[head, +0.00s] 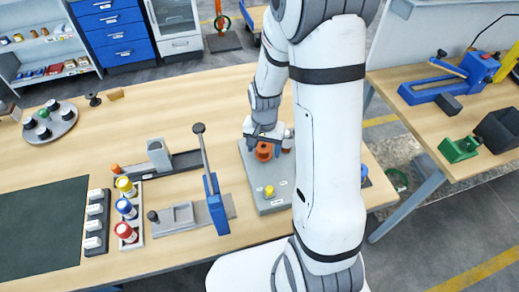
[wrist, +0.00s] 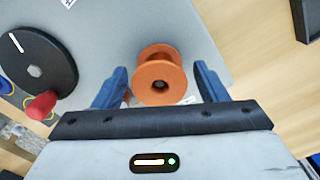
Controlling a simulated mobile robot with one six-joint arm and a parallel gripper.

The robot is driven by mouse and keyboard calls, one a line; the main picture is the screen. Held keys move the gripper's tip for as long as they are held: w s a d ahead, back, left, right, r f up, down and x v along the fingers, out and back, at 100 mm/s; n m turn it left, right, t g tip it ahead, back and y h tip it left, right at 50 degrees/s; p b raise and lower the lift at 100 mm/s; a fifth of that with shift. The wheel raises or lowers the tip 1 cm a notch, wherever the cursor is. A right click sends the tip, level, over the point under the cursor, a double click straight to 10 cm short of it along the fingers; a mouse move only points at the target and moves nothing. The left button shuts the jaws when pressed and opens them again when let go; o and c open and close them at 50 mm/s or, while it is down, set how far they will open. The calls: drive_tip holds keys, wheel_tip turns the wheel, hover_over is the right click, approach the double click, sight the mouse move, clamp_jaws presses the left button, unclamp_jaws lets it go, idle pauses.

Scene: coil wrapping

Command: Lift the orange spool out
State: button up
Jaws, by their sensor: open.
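The orange spool (wrist: 160,77) stands on the grey plate between the two blue fingers of my gripper (wrist: 160,88) in the wrist view. The fingers are apart, with a gap on each side of the spool. In the head view the orange spool (head: 264,151) shows just below my gripper (head: 264,135) on the grey base plate (head: 272,205). My arm hides part of the plate's right side.
A black disc with a red knob (wrist: 42,105) lies left of the spool in the wrist view. A yellow knob (head: 269,191) stands on the plate's near part. A blue lever press (head: 215,200) stands to the left. Bare table lies behind.

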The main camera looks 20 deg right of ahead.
drive_tip(key=c, duration=1.1)
drive_tip(key=shift+o, duration=0.2)
drive_tip(key=shift+r, duration=0.1)
wheel_tip(320, 180, up, 10)
drive_tip(key=shift+b, duration=0.7)
